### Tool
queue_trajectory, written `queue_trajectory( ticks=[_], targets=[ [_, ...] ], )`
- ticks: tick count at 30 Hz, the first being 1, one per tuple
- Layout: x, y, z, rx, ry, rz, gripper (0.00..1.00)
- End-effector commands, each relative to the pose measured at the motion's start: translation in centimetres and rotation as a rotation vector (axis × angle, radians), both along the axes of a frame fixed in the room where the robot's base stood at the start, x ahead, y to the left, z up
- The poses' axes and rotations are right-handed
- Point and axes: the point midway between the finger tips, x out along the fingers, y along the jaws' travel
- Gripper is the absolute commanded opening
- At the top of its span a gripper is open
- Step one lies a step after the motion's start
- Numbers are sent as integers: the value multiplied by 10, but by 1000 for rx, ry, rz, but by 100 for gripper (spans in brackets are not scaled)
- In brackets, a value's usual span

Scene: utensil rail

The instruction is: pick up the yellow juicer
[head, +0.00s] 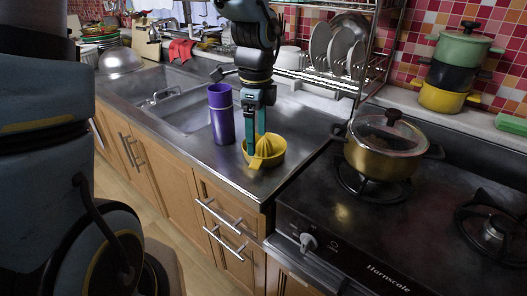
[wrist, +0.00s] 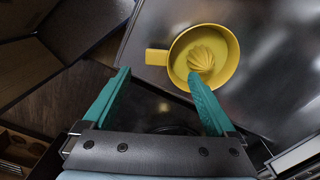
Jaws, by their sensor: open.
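The yellow juicer (head: 264,153) stands upright on the steel counter (head: 200,160), near its front edge, between the sink and the stove. In the wrist view the juicer (wrist: 226,48) shows from above, with a ribbed cone in a round bowl and a handle sticking out to the left. My gripper (wrist: 158,76) is open, with teal fingers spread apart. Its right fingertip lies over or against the cone; I cannot tell whether they touch. The left fingertip is outside the bowl, below the handle and beyond the counter edge in that view. Nothing is between the fingers.
A purple cylinder (head: 221,113) stands on the counter just left of my gripper. A lidded pot (head: 385,150) sits on the stove to the right. A dish rack (head: 335,65) stands behind, and the sink (head: 180,105) is to the left.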

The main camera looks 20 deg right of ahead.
Motion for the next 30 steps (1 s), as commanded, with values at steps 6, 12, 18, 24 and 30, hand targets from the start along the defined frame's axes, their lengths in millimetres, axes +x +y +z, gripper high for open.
queue_trajectory(
  ticks=[6, 12, 18, 24, 30],
  targets=[
    [0, 1, -18, 1, 1, 2, 92],
    [-1, 4, -43, 3, 4, 1, 92],
    [0, 4, -66, 1, 1, 3, 92],
    [1, 4, -68, -1, -2, 4, 92],
    [1, 4, -68, -1, -2, 4, 76]
  ],
)
